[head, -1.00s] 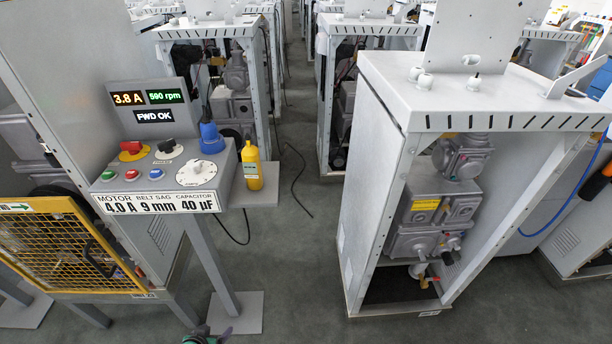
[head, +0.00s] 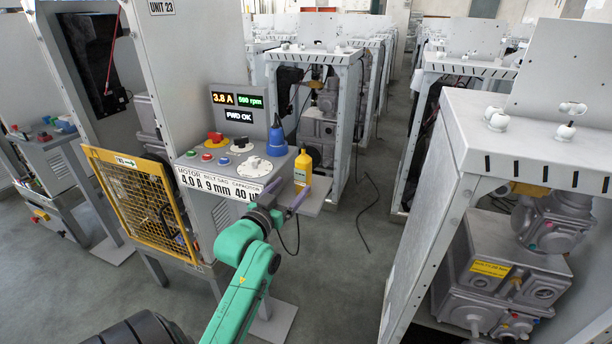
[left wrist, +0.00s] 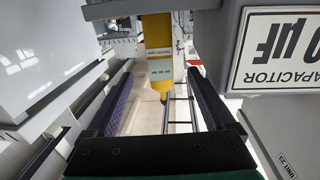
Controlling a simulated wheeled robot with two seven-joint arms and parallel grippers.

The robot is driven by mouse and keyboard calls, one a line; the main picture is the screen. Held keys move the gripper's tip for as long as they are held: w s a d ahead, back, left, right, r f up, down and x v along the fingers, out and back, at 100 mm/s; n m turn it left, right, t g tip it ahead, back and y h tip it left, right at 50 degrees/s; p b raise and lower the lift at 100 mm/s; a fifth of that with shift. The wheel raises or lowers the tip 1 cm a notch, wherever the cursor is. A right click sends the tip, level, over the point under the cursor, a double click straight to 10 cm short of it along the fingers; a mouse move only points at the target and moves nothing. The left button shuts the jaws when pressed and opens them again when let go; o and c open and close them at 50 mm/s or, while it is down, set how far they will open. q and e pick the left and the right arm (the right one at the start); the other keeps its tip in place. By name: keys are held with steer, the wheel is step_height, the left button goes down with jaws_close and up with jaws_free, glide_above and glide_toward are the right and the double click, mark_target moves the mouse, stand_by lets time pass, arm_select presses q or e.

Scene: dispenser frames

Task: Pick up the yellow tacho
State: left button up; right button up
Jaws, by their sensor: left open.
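The yellow tacho (head: 302,171) stands on a small grey shelf (head: 313,197) at the right side of the control panel. It has a pale label and also shows in the left wrist view (left wrist: 158,38). My left gripper (head: 285,194) is open, just in front of the tacho and by the shelf edge. In the left wrist view the two dark fingers of the gripper (left wrist: 162,72) lie on either side of the tacho's line, with nothing held. I cannot tell whether the tacho's body is between the fingertips. My right gripper is not in view.
The control panel (head: 228,168) with its knobs, buttons and a blue cone-shaped item (head: 277,138) is close left of the tacho. A yellow mesh guard (head: 140,200) is further left. An open grey cabinet (head: 470,130) stands at right. The floor between is clear except for a cable.

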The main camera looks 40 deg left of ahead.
mark_target(308, 168)
arm_select(q)
steer(key=p+x, duration=0.2)
steer(key=x, duration=0.8)
steer(key=shift+w+a, duration=0.2)
steer(key=shift+w, duration=0.3)
steer(key=c, duration=1.3)
jaws_close()
steer(key=shift+r, duration=0.1)
